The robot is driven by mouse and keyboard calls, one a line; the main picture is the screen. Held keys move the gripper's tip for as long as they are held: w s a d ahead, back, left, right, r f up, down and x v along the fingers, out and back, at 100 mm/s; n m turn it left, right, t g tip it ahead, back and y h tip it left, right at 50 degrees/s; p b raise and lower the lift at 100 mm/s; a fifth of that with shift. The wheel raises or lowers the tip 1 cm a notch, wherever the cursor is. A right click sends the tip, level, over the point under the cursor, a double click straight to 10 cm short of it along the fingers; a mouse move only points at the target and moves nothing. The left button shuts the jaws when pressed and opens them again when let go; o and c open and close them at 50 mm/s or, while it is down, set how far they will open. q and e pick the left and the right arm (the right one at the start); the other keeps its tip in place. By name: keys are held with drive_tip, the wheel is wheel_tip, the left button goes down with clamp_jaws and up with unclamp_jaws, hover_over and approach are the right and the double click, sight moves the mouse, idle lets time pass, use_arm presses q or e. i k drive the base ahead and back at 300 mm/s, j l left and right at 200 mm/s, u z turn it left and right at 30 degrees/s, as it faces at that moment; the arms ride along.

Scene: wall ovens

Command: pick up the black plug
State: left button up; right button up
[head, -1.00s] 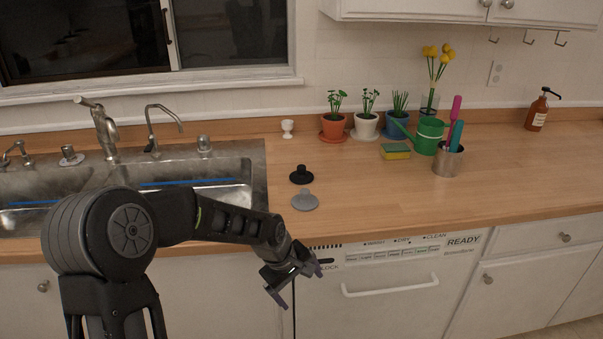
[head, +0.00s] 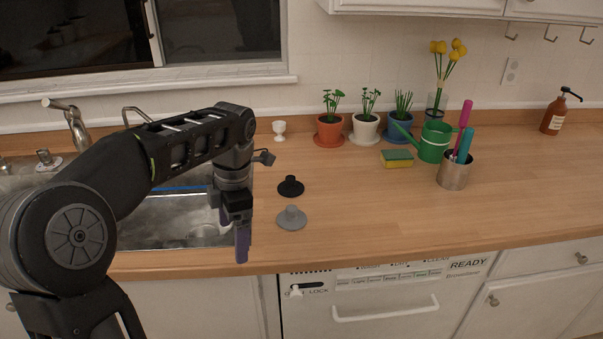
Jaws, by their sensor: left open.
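The black plug (head: 291,186) lies on the wooden counter just right of the sink, its knob upward. A grey plug (head: 291,218) of like shape lies just in front of it, nearer the counter's front edge. My left gripper (head: 243,245) points down, left of both plugs, near the sink's right edge and the counter's front. Its purple fingers are seen edge-on, and nothing shows held in them. It is apart from the black plug. My right gripper is not in view.
The sink (head: 180,222) is at the left, partly behind my arm. A white egg cup (head: 279,130), potted plants (head: 330,128), a sponge (head: 397,159), a green watering can (head: 433,141) and a metal cup (head: 455,170) stand farther back. The counter's right front is clear.

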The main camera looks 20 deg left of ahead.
sight(291, 187)
drive_tip(key=i, duration=1.05)
